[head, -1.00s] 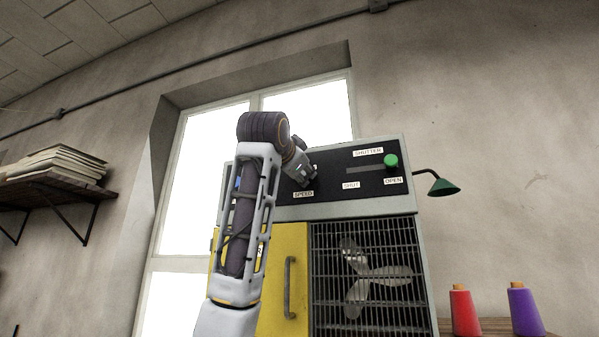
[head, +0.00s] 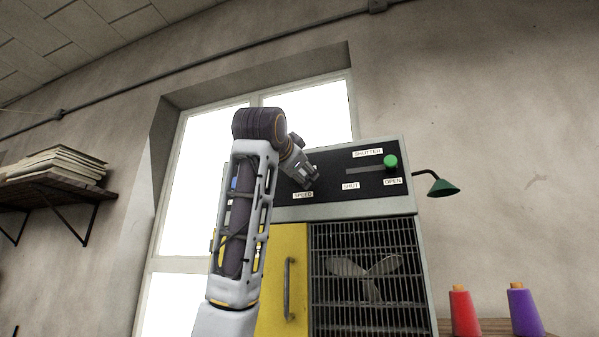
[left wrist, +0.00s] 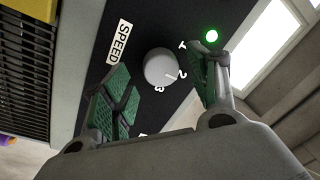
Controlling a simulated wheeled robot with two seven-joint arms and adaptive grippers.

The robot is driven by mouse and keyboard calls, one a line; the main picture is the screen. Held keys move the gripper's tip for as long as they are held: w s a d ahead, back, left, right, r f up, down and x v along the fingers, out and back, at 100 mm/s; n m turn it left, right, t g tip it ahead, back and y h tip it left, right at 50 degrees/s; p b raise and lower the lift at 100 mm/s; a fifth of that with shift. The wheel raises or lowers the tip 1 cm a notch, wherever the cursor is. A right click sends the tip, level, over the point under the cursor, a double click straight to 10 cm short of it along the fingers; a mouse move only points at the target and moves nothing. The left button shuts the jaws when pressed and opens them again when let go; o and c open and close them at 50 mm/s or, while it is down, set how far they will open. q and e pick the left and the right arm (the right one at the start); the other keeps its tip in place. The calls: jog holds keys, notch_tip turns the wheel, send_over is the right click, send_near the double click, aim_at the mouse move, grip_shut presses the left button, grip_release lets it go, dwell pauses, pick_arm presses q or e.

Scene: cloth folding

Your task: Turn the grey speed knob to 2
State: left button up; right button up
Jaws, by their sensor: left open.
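The grey speed knob (left wrist: 160,66) shows in the left wrist view on a black panel, beside the SPEED label (left wrist: 120,43). The numbers 1, 2 and 3 lie around its rim, and its white pointer line points at about the 2. My left gripper (head: 309,178) is at the panel above the SPEED label in the head view and hides the knob there. In the left wrist view its green-padded fingers are open, one on each side of the knob, with gaps visible between pads and knob. My right gripper is in neither view.
The panel also carries a green shutter knob (head: 391,161) at the OPEN end of its slot. A green light (left wrist: 211,35) glows near the 1. Below are a yellow door (head: 284,270) and a fan grille (head: 365,290). A green lamp (head: 442,187) juts out right.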

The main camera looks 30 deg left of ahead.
pick_arm(q)
jog(key=v, duration=1)
jog(key=shift+s, duration=0.25)
jog(key=shift+d+f, duration=0.1)
jog(key=shift+d, duration=0.05)
